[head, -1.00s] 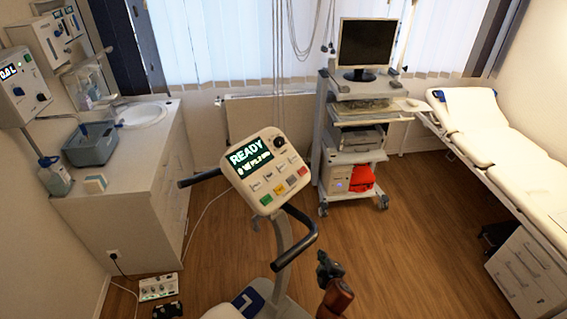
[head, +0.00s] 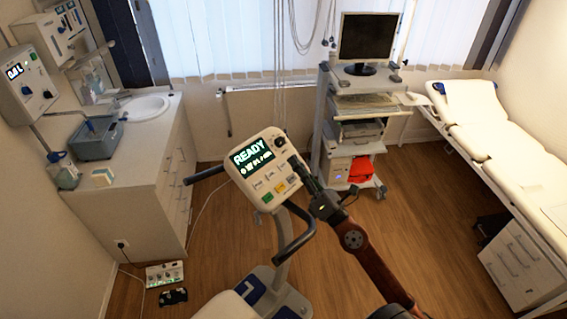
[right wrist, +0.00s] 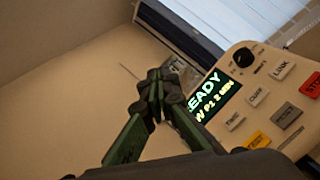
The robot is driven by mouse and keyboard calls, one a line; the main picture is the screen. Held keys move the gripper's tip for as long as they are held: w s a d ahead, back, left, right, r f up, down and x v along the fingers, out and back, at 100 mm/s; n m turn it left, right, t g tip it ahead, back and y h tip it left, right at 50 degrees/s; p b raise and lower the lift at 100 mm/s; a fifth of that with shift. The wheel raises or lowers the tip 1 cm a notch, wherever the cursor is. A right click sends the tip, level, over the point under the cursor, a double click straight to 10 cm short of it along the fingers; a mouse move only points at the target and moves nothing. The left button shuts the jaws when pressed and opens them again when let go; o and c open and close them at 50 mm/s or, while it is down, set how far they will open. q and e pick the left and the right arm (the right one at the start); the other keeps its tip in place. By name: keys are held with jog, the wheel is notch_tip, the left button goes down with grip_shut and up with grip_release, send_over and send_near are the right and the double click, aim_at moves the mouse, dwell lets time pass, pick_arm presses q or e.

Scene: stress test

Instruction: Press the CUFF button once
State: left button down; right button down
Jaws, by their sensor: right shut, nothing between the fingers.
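The console (head: 262,150) on the exercise bike shows a lit READY display (head: 250,155), a knob and several buttons. In the right wrist view, the pale CUFF button (right wrist: 259,96) is between TIME (right wrist: 235,122) and LINK (right wrist: 284,70). My left gripper is not in view.
The bike's black handlebars (head: 290,245) flank the console below and left. A cart (head: 350,130) with a monitor stands behind, an examination couch (head: 490,130) at right, and a sink counter (head: 125,170) at left.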

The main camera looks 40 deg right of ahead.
aim_at(282, 166)
jog(key=w+d+f+n+g+h+p, duration=0.1)
jog(key=d+n+g, duration=0.5)
jog(key=n, duration=0.7)
jog(key=w+f+h, duration=0.1)
jog(key=w+f, duration=0.1)
jog(key=w, duration=0.1)
jog(key=shift+w+p, duration=0.2)
jog(key=shift+p, duration=0.1)
jog(key=shift+f, duration=0.15)
jog(key=w+f+b, duration=0.1)
jog(key=f, duration=0.1)
jog(key=w+f+b, duration=0.2)
jog(key=w+f, duration=0.1)
jog(key=shift+w+a+f, duration=0.1)
jog(key=shift+a+f, duration=0.2)
jog(key=shift+a, duration=0.1)
jog(key=shift+w+a+f+b, duration=0.1)
jog(key=shift+w+f+b, duration=0.5)
jog(key=shift+w+a+f+b, duration=0.1)
jog(key=shift+w+f+b, duration=0.25)
jog(key=shift+b, duration=0.1)
